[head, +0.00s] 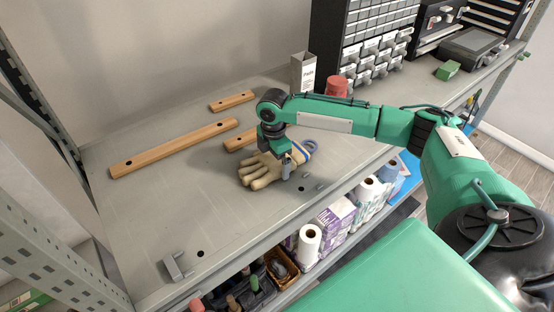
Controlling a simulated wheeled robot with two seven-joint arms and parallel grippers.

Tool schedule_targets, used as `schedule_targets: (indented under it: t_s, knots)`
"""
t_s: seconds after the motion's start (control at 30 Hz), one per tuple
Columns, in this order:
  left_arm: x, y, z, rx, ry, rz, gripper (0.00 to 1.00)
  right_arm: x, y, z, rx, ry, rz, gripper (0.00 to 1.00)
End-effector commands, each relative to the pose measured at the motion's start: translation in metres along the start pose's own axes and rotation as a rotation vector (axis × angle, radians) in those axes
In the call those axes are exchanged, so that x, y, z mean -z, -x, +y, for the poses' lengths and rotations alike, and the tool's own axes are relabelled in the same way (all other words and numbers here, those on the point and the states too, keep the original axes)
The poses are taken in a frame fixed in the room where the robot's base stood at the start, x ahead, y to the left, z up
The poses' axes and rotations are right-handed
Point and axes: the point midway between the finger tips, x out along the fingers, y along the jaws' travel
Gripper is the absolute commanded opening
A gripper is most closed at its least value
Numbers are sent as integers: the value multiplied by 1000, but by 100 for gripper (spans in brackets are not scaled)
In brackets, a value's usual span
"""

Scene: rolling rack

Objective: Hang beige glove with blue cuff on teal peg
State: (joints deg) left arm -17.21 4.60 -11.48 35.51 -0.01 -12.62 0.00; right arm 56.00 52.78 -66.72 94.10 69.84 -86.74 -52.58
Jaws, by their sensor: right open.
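The beige glove (261,171) lies on the grey shelf top, its fingers toward the left. Its blue cuff (309,148) shows on the right, partly behind my gripper. My right gripper (287,172) points down at the glove, over its palm near the cuff. Its jaws are open, and I cannot tell whether they touch the glove. I cannot make out the teal peg for certain. My left gripper is not in view.
Wooden bars (175,148) with holes lie left of and behind the glove. A grey bracket (174,268) sits at the front left. A drawer cabinet (372,45) and a red container (337,87) stand behind. Paper rolls (308,243) and boxes fill the lower shelf.

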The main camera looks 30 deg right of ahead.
Motion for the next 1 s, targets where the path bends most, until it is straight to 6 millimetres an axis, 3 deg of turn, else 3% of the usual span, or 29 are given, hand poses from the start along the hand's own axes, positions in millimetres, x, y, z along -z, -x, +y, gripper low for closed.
schedule_targets:
  t_s: [0.1,0.27,0.67,0.87,1.0]
  knots:
    - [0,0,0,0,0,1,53,0,0,0,0,0,0,96]
    - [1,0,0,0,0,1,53,0,0,0,0,0,0,67]
    - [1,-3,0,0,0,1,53,0,6,0,-2,0,1,66]
    - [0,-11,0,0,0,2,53,0,32,1,-4,0,1,66]
    - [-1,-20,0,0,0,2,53,0,64,1,-6,0,1,66]
